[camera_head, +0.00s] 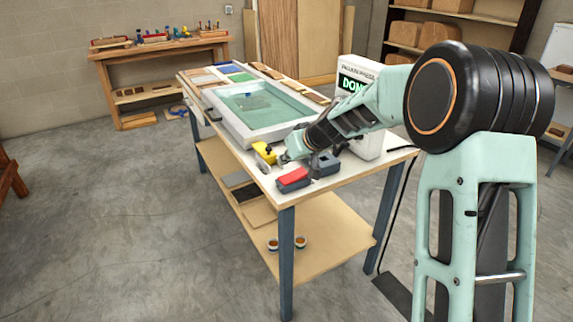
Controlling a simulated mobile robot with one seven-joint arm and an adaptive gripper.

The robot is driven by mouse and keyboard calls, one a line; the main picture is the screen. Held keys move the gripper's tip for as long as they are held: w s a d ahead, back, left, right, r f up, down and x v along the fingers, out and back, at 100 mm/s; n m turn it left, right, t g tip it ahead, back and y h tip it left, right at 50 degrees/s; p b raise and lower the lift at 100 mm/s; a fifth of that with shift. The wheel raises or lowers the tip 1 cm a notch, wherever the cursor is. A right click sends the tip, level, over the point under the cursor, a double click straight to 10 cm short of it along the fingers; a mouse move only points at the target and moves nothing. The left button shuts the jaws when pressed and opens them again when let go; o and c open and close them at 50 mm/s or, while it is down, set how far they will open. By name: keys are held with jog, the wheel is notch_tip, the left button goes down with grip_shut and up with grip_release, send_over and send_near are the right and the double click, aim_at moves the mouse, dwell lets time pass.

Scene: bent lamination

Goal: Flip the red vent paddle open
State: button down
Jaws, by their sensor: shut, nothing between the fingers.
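The red vent paddle (292,175) sits on a grey block at the front edge of the white-topped table. My gripper (284,158) is shut and empty, just behind the paddle and beside a yellow piece (264,153). The fingertips are small and partly hidden in this view. I cannot tell whether they touch the paddle or the yellow piece. My arm hides part of the machine.
A white-framed tray (235,137) with a green sheet fills the table's middle. A dark grey block (325,164) stands right of the paddle. Wood strips line the table's far edge. Two small cups (301,242) stand on the lower shelf.

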jog(key=s+a+b+v, duration=0.1)
jog(key=v, duration=0.8)
jog(key=shift+s+r, duration=0.2)
jog(key=shift+d, duration=0.2)
